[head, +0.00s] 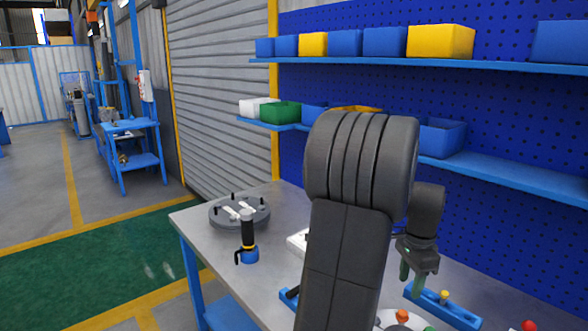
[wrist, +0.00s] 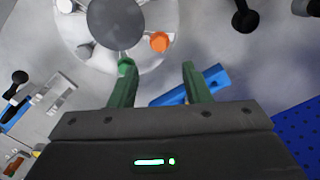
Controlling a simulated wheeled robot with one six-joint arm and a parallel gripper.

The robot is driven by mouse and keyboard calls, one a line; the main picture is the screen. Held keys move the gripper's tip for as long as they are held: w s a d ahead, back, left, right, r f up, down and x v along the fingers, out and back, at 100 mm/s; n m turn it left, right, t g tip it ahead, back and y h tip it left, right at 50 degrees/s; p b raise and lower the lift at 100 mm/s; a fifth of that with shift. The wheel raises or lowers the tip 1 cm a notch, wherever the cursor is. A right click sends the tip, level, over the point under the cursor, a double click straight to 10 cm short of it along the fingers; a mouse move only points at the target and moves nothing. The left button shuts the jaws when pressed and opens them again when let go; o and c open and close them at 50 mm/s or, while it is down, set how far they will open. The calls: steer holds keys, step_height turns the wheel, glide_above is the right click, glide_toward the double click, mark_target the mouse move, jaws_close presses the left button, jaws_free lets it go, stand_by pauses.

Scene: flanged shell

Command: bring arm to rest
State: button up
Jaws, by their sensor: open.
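My gripper (head: 411,281) hangs over the right part of the workbench, its fingers pointing down. In the wrist view its two green fingers (wrist: 158,78) are apart with nothing between them. Below them lie a blue bar-shaped holder (wrist: 216,78) and a white round plate (wrist: 155,22) with a grey centre and coloured knobs. The blue holder (head: 455,312) is just below the gripper in the head view. A grey round flanged part (head: 226,217) with black pegs and white pieces lies at the bench's far left. My arm hides the bench's middle.
A black tool in a blue base (head: 249,254) stands near the bench's left edge. A red knob (head: 529,325) is at lower right. Shelves (head: 500,178) with bins run along the blue pegboard behind my arm. Open floor (head: 90,262) lies to the left.

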step_height(320, 180, up, 6)
steer(key=f, duration=0.1)
glide_above(403, 312)
step_height(403, 312, down, 13)
steer(key=shift+r, duration=0.1)
steer(key=shift+f, duration=0.4)
steer(key=n, duration=0.4)
steer(key=shift+p, duration=0.35)
steer(key=n, duration=0.8)
steer(key=shift+p, duration=0.4)
steer(key=n, duration=0.4)
steer(key=shift+p, duration=0.3)
steer(key=shift+r, duration=0.55)
